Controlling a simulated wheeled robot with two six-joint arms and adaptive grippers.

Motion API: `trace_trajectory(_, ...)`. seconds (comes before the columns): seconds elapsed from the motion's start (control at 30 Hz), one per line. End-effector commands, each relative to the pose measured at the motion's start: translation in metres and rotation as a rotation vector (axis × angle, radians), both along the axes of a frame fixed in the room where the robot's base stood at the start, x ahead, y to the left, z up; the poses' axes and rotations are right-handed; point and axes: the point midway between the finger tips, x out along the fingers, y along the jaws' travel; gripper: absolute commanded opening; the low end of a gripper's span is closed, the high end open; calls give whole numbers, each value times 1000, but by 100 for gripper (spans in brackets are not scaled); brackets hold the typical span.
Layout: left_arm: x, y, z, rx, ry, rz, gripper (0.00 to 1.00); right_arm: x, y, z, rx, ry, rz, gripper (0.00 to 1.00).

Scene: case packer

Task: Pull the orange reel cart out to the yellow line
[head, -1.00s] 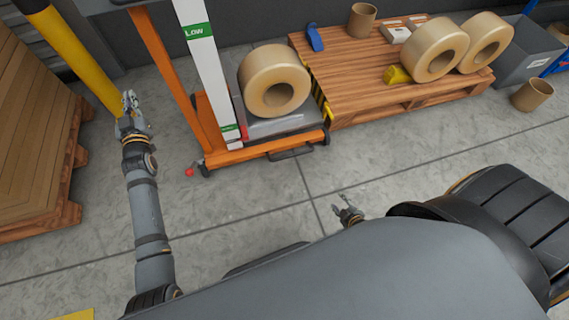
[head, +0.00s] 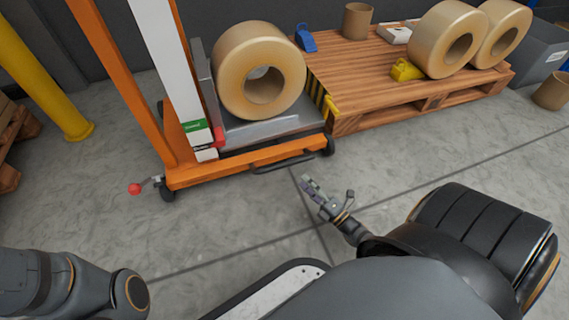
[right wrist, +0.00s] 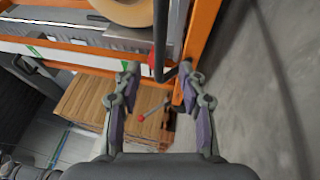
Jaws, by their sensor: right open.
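The orange reel cart (head: 240,168) stands at the upper middle of the head view, upright, with a large tan reel (head: 262,70) on its grey platform. A black bar handle (head: 284,161) runs along its near side. My right gripper (head: 326,190) is open and empty just in front of the handle, apart from it in the head view. In the right wrist view, the black handle (right wrist: 163,35) lies ahead, near the open fingertips (right wrist: 163,76). My left gripper is outside the view; only part of its arm shows. The yellow line is not in view.
A wooden pallet (head: 380,115) with more tan reels stands right of the cart. A yellow post (head: 40,85) and another pallet are at the left. A red-knobbed lever (head: 135,188) sticks out from the cart's left corner. The floor before the cart is clear.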

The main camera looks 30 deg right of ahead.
Motion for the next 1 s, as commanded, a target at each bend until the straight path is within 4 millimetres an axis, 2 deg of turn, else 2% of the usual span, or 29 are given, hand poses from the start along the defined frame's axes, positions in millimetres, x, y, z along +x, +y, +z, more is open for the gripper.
trace_trajectory(0.13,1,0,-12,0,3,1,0,19,3,1,2,-5,2,41)
trace_trajectory(0.3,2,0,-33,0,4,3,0,56,9,6,2,-4,0,41)
trace_trajectory(0.5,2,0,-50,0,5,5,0,89,15,13,1,-2,0,41)
trace_trajectory(0.67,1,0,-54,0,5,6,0,100,16,17,2,1,-1,41)
trace_trajectory(0.9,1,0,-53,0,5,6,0,100,16,19,3,2,-1,41)
trace_trajectory(1.0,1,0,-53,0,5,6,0,100,16,19,3,2,-1,29)
